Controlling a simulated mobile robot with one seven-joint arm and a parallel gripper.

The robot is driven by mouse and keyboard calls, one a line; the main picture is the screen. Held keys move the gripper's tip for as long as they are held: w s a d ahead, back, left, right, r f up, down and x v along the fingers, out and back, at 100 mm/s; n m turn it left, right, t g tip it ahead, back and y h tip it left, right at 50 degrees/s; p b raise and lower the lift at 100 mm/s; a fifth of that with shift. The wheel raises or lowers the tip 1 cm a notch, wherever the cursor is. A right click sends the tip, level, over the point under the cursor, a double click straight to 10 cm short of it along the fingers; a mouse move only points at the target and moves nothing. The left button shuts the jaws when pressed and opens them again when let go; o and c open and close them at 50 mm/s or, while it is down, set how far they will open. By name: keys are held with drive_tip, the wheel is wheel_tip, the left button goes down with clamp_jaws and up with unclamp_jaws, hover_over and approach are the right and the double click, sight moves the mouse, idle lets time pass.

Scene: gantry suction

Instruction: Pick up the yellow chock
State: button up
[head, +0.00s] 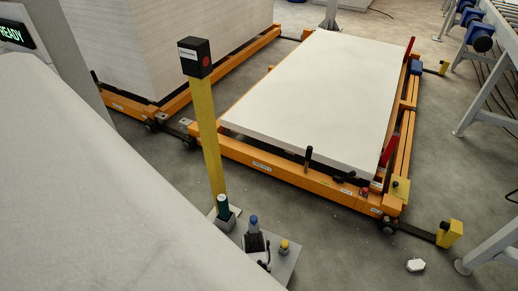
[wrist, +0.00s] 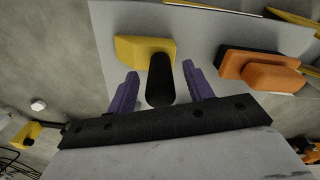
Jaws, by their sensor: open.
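The yellow chock (wrist: 138,50) lies on a light grey plate (wrist: 110,15) in the wrist view. A black rounded bar (wrist: 160,82) stands out from its near side toward me. My gripper (wrist: 160,70) is open, with one purple finger on each side of the black bar. Visible gaps separate both fingers from the bar, and nothing is held. Whether the fingertips are level with the bar in depth, I cannot tell. My gripper does not show in the head view, where I cannot surely match the chock.
An orange block (wrist: 262,70) lies on the plate right of the chock. The head view shows a yellow post (head: 205,140), a small stand with coloured knobs (head: 285,262), a white slab (head: 310,90) on an orange frame (head: 260,160), and a white piece (head: 415,265) on the floor.

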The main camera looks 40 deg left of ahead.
drive_tip(key=shift+f, duration=0.5)
drive_tip(key=c, duration=0.9)
drive_tip(key=shift+r, duration=0.1)
drive_tip(key=shift+c, duration=0.8)
drive_tip(key=shift+r, duration=0.1)
